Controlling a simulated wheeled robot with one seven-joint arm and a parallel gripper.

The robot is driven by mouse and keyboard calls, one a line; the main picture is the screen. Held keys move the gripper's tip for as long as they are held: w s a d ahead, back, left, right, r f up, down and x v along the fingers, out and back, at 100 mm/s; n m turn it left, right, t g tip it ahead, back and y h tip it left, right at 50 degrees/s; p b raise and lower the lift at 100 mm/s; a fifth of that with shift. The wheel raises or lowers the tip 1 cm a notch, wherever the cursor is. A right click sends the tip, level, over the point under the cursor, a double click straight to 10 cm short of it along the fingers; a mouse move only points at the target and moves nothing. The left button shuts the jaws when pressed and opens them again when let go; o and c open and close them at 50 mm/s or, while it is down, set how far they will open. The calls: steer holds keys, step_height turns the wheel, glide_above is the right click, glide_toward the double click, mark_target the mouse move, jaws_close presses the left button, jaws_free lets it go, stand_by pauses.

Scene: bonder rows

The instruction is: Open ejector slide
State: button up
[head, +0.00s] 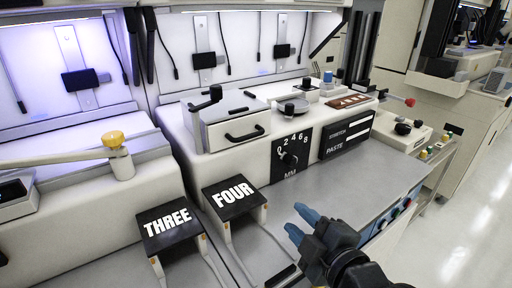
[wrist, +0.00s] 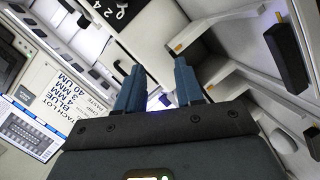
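No part carries a label reading ejector slide, so I cannot tell for sure which it is. A pale box (head: 222,133) with a black bar handle (head: 245,134) on its front sits on the machine; its lid appears closed. My gripper (head: 297,220) is in front of the machine, above the grey worktop, to the right of the black FOUR block (head: 235,193) and clear of the box. Its two blue fingers are apart with nothing between them. They also show spread in the wrist view (wrist: 160,85).
A black MM dial panel (head: 290,157) and a STRETCH/PASTE panel (head: 346,135) are on the machine front. A black THREE block (head: 169,227) stands at the left. A yellow-capped arm (head: 112,142) is further left. The grey worktop (head: 365,170) has free room. A text screen (wrist: 32,115) shows in the wrist view.

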mark_target(252, 137)
steer(key=w+a+r+n+g+y, duration=0.15)
steer(key=w+a+r+n, duration=0.25)
steer(key=w+r+n, duration=0.6)
steer(key=w+a, duration=0.1)
steer(key=w, duration=0.1)
steer(key=w+a+m+p, duration=0.1)
steer(key=w, duration=0.1)
steer(key=w+a+m+y, duration=0.1)
steer(key=w+a, duration=0.1)
steer(key=shift+a+f+p, duration=0.1)
steer(key=shift+f+p, duration=0.15)
steer(key=shift+p, duration=0.1)
steer(key=shift+s, duration=0.1)
jaws_close()
